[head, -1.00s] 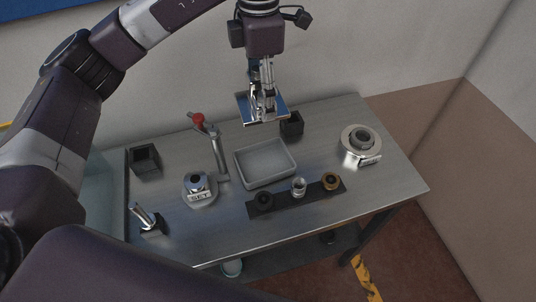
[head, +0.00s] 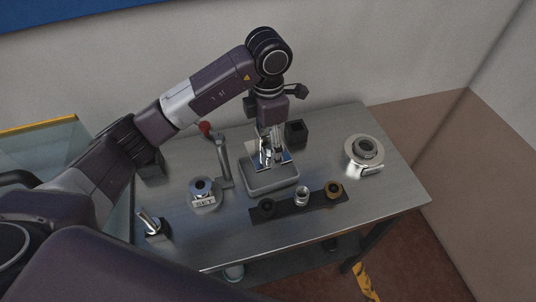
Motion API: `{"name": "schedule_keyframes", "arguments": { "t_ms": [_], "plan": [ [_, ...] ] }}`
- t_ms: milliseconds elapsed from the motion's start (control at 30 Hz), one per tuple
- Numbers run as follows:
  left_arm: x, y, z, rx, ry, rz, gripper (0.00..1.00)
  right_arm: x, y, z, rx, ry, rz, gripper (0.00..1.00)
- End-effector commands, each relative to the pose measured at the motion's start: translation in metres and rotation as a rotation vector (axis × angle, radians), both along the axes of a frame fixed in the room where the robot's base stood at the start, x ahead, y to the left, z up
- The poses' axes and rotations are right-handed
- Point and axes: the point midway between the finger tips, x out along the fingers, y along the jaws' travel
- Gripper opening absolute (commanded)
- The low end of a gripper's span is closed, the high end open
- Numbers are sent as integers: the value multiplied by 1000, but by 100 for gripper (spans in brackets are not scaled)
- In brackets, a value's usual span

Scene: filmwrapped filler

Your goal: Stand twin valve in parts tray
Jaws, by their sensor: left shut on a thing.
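My left gripper (head: 268,150) points straight down over the parts tray, shut on a shiny silver piece that I take to be the twin valve (head: 283,157). The fingers cover much of it. The grey, shallow, rectangular parts tray (head: 274,189) lies in the middle of the metal table. The held piece is over the back part of the tray. I cannot tell whether it touches the tray floor. My right gripper is not in view.
A red-knobbed lever (head: 222,158) and a round fixture marked SET (head: 204,197) stand left of the tray. A black strip with several fittings (head: 298,206) lies in front. A black square box (head: 295,132) is behind, and a round flanged part (head: 365,153) is at right.

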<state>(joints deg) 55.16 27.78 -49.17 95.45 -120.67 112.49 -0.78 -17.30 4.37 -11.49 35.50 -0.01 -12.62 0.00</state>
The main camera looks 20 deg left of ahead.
Motion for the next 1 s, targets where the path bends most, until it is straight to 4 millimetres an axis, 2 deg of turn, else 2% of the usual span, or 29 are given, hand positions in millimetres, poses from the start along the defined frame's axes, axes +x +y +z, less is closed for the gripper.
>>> {"name": "schedule_keyframes", "arguments": {
  "t_ms": [267, 567, 933, 967, 1000],
  "plan": [
    [1, -1, -15, -2, -2, 0, 9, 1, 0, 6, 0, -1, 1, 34],
    [1, -1, -50, -3, -3, 1, 9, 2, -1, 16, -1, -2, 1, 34],
    [2, -1, -56, -3, -5, 0, 9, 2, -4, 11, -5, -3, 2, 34],
    [0, 0, -58, -1, -1, 0, 69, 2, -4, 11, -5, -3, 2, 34],
    [0, 0, -57, -1, -1, 0, 73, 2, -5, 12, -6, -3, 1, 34]
  ]
}}
